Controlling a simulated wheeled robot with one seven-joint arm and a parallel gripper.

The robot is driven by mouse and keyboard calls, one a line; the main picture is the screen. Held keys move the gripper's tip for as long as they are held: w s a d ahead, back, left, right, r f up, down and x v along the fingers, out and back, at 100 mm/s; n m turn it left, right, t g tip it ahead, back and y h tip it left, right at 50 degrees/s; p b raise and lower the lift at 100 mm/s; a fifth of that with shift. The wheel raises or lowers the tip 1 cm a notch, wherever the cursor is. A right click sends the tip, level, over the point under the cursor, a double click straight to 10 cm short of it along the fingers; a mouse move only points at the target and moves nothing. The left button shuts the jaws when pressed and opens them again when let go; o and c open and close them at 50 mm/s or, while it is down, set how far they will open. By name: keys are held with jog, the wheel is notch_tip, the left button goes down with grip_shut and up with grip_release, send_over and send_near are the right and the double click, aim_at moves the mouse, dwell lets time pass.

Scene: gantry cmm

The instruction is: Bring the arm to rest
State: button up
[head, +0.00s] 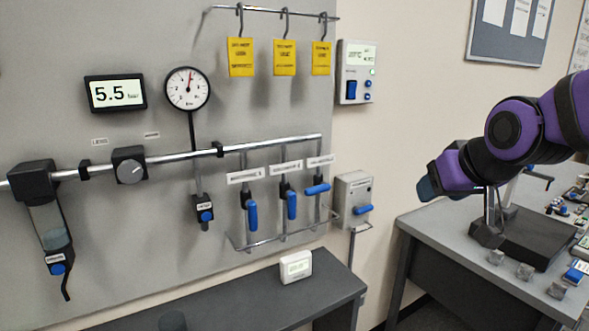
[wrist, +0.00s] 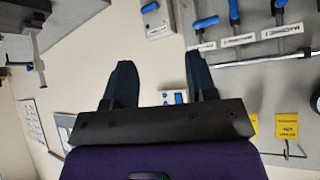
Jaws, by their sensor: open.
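My purple and black arm reaches in from the right edge in the head view. My gripper (head: 426,187) is at its end, above the left corner of the right-hand bench and pointing left toward the wall. In the wrist view, my gripper (wrist: 159,62) has its two dark fingers well apart, with nothing held between them. The wall panel appears upside down beyond the fingers, some distance away. The gripper touches nothing that I can see.
A grey bench (head: 425,224) at right carries a black-based stand (head: 530,238) and small grey blocks below my arm. The wall panel (head: 270,110) has blue-handled valves and a gauge (head: 187,88). A dark shelf (head: 335,280) stands below. Open air lies between panel and gripper.

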jog(key=s+d+r+m+g+h, duration=0.1)
jog(key=s+d+g, duration=0.2)
jog(key=s, duration=1.3)
jog(key=d, duration=0.2)
jog(key=shift+s+d, duration=0.15)
jog(key=shift+d, duration=0.15)
